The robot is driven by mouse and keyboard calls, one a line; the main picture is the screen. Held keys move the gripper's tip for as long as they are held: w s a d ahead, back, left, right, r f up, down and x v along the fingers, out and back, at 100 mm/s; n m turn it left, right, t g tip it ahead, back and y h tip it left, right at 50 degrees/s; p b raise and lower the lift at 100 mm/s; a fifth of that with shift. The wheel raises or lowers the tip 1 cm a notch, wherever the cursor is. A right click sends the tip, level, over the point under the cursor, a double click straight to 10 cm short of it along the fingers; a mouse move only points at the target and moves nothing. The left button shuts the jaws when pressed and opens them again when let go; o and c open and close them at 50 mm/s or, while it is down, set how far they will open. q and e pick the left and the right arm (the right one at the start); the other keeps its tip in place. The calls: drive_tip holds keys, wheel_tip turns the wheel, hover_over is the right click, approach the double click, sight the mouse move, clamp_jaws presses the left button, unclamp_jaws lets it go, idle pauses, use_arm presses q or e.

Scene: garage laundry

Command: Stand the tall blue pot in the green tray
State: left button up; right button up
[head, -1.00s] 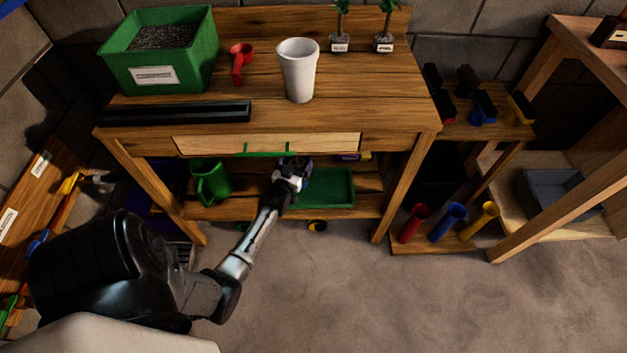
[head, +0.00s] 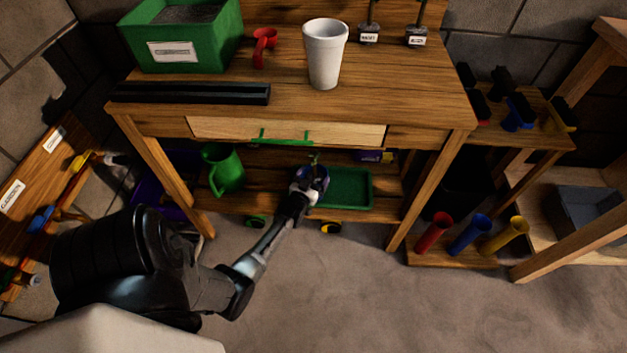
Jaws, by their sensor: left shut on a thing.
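The green tray (head: 352,188) lies on the lower shelf of the wooden bench, under the drawer. My left gripper (head: 312,176) is at the front left of the tray and is shut on a small dark blue thing (head: 320,178), which looks like the blue pot. Gripper and wrist hide most of it. A small green sprig shows just above it. Whether the pot touches the tray cannot be told. My right gripper is not in view.
A green watering can (head: 223,170) stands on the shelf left of the gripper. The drawer front (head: 350,133) with its green handle hangs above. A white cup (head: 325,55) and green planter box (head: 180,40) are on the benchtop. Red, blue and yellow tubes (head: 470,235) stand at right.

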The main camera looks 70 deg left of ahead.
use_arm(q)
drive_tip(key=shift+r, duration=0.1)
drive_tip(key=shift+a, duration=0.1)
drive_tip(key=shift+w, duration=0.1)
drive_tip(key=o, duration=0.9)
drive_tip(key=shift+f, duration=0.2)
drive_tip(key=shift+r, duration=0.1)
